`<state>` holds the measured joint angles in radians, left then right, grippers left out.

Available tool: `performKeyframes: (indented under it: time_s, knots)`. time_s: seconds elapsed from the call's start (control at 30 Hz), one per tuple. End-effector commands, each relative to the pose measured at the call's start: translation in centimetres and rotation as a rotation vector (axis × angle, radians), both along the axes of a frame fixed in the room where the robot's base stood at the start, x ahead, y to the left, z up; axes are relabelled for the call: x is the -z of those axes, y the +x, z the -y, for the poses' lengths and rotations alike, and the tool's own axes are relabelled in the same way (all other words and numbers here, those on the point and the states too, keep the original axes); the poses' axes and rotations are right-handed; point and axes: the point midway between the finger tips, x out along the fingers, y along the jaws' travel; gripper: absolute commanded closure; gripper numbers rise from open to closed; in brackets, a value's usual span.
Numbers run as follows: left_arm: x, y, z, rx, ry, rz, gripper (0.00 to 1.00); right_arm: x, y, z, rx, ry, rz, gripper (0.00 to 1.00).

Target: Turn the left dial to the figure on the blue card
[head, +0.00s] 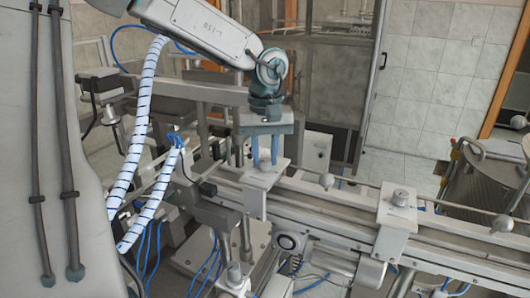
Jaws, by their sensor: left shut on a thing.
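My left gripper (265,160) points straight down, with its two bluish fingers shut on the left dial (265,167). The dial sits on top of a pale bracket (254,190) on the feeder rail and is mostly hidden by the fingers. Its figures are too small to read. A second, similar grey dial (400,196) stands free on another pale bracket (397,218) to the right. I cannot make out a blue card in the head view. My right gripper is not in view.
The feeder rail (340,210) runs from the middle to the lower right. A thin rod with round knobs (326,181) runs along its far side, between the two dials. Blue-striped white hoses (140,120) hang at the left. A metal cart (490,180) stands at the right.

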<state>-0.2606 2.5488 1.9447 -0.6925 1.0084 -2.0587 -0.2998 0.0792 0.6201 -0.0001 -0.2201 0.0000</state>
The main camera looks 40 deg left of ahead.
Motion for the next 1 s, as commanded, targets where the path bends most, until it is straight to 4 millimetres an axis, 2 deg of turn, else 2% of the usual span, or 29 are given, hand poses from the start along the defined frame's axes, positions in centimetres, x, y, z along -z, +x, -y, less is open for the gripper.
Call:
performKeyframes:
  time_s: [0.4,0.43,0.53,0.83,1.0]
  knots:
    - [0.2,-0.1,0.1,0.006,-0.002,-0.006,0.97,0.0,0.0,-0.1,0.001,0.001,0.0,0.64]
    - [0.2,-0.1,0.1,0.006,-0.002,-0.006,0.7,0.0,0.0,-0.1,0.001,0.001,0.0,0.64]
    - [0.2,-0.1,0.1,0.006,-0.002,-0.005,0.52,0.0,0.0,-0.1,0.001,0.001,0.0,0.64]
    - [-0.1,-0.1,0.0,0.005,-0.001,-0.001,0.52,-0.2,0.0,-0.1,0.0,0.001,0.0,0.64]
    - [-2.4,-0.6,-0.2,-0.003,-0.003,0.001,0.52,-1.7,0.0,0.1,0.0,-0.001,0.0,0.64]
